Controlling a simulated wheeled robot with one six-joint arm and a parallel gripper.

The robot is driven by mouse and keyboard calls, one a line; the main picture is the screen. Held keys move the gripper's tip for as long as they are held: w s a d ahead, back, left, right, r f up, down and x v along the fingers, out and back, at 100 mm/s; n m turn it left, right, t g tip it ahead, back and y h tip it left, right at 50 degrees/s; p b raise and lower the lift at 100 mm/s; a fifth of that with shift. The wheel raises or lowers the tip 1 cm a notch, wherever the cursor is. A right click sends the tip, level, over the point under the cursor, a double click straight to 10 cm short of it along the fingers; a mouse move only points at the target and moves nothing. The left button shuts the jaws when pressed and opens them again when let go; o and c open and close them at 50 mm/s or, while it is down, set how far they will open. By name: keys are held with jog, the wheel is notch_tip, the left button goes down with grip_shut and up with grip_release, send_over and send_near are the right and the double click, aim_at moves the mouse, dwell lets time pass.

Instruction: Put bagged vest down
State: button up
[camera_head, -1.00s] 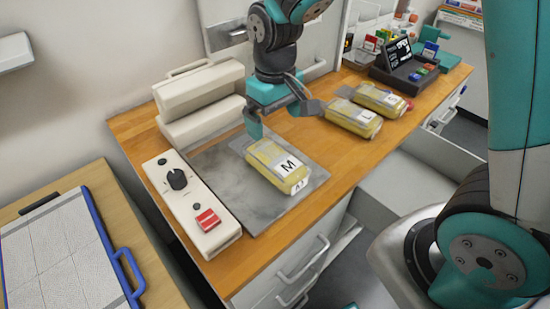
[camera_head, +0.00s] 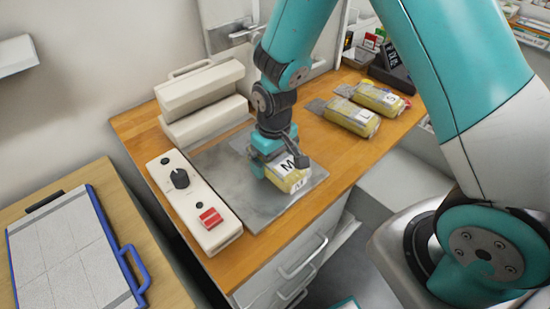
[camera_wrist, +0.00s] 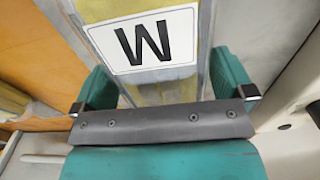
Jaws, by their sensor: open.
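The bagged vest (camera_head: 286,181) is a yellow packet with a white label marked M. It lies flat on the grey metal plate (camera_head: 258,207) on the wooden counter. My gripper (camera_head: 281,166) is lowered over its far part and hides that part in the head view. In the wrist view the bagged vest (camera_wrist: 160,88) lies between the two teal fingers of my gripper (camera_wrist: 167,90), its label upside down. The fingers stand apart, with a gap showing beside the packet.
A white control box (camera_head: 194,205) with a black knob and red switch stands left of the plate. A cream sealer-like unit (camera_head: 203,103) is behind it. Other yellow packets (camera_head: 351,116) lie at the back right. Bare counter lies between them and the plate.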

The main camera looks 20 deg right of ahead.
jog(key=c, duration=0.8)
jog(key=shift+c, duration=0.2)
